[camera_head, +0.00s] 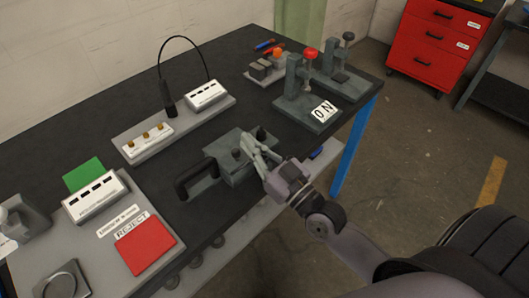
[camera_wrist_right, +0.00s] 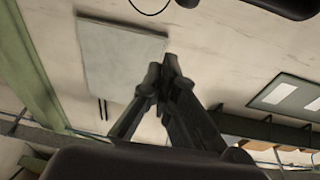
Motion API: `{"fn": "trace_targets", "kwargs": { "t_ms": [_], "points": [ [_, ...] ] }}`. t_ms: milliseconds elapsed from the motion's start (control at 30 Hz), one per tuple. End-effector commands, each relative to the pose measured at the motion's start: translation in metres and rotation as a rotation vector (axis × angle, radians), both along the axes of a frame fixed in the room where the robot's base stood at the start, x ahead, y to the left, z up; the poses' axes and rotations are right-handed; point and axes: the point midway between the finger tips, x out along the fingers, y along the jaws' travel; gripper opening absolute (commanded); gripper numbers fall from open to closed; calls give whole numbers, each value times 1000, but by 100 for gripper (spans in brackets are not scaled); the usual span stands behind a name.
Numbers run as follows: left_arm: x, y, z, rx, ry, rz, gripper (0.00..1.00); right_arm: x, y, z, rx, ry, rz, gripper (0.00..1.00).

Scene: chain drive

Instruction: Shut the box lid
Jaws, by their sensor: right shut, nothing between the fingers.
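A grey metal unit (camera_head: 230,172) with a black handle (camera_head: 184,186) on its left side sits near the front edge of the dark table in the head view. It looks like the box, but I cannot make out how far its lid stands open. My right gripper (camera_head: 252,143) is over the right part of this unit, its fingers shut and empty. I cannot tell whether they touch it. The right wrist view shows the closed fingers (camera_wrist_right: 168,65) against a pale wall, with no box recognisable. My left gripper is in neither view.
A red REJECT pad (camera_head: 146,245) lies at the front left. Some bare table lies between them.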

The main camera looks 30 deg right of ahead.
Motion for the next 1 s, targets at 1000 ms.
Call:
{"fn": "trace_targets", "kwargs": {
  "t_ms": [1000],
  "points": [
    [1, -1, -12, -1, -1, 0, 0, 24, 8, -43, 5, -24, 1, 0]
  ]
}}
